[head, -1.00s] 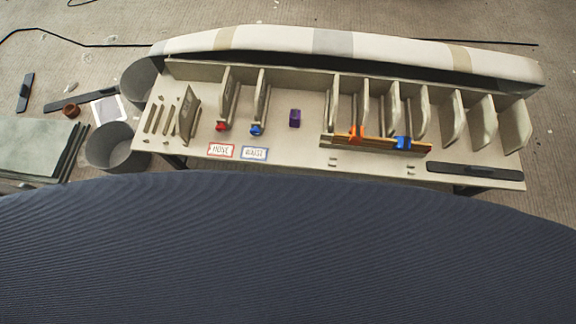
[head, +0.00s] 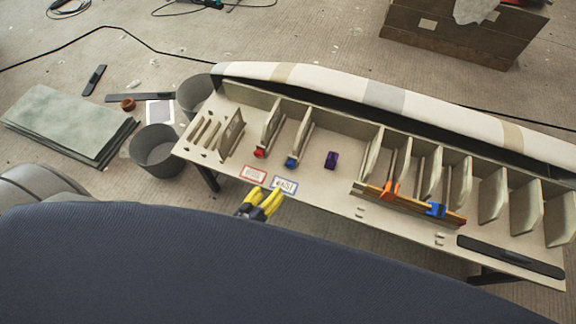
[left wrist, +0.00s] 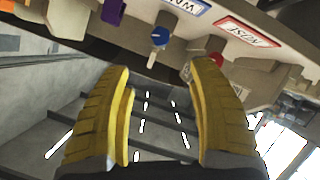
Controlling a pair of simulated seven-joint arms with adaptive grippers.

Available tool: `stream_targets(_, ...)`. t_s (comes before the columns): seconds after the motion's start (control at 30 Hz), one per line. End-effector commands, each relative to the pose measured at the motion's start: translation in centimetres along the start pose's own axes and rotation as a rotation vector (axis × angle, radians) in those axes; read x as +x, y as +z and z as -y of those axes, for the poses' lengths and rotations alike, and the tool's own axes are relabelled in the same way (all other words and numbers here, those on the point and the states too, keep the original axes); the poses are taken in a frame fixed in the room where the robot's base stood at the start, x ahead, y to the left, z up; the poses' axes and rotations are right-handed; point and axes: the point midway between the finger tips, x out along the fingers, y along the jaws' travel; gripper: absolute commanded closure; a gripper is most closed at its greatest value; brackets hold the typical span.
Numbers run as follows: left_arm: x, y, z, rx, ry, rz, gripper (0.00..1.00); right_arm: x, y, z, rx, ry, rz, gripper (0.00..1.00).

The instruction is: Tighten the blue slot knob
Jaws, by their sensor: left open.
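The blue slot knob (head: 291,162) sits at the front end of a slot in the beige rack (head: 340,196), behind the blue-bordered label (head: 285,186). In the left wrist view the blue knob (left wrist: 159,37) shows at top centre, beyond the fingertips. My left gripper (head: 267,192) has yellow fingers and is just in front of the rack by the labels. In the wrist view its fingers (left wrist: 163,75) are apart with nothing between them, and the knob is not touched. My right gripper is not in view.
A red knob (head: 260,153) is left of the blue one, and a purple block (head: 331,160) is to its right. Upright dividers flank the slots. An orange clamp (head: 389,190) and a blue clamp (head: 436,210) hold a wooden strip. Grey buckets stand left.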

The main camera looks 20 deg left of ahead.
Motion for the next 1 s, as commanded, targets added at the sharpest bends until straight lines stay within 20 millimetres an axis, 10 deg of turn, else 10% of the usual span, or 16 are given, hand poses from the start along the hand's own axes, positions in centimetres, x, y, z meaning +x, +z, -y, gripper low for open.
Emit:
stream_targets(0.43,1.3,-0.3,0.0,0.206,-0.006,0.002,0.41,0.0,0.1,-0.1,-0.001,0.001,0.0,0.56)
stream_targets(1.0,11.2,-0.3,0.0,0.203,-0.006,0.003,0.41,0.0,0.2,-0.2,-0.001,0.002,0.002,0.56)
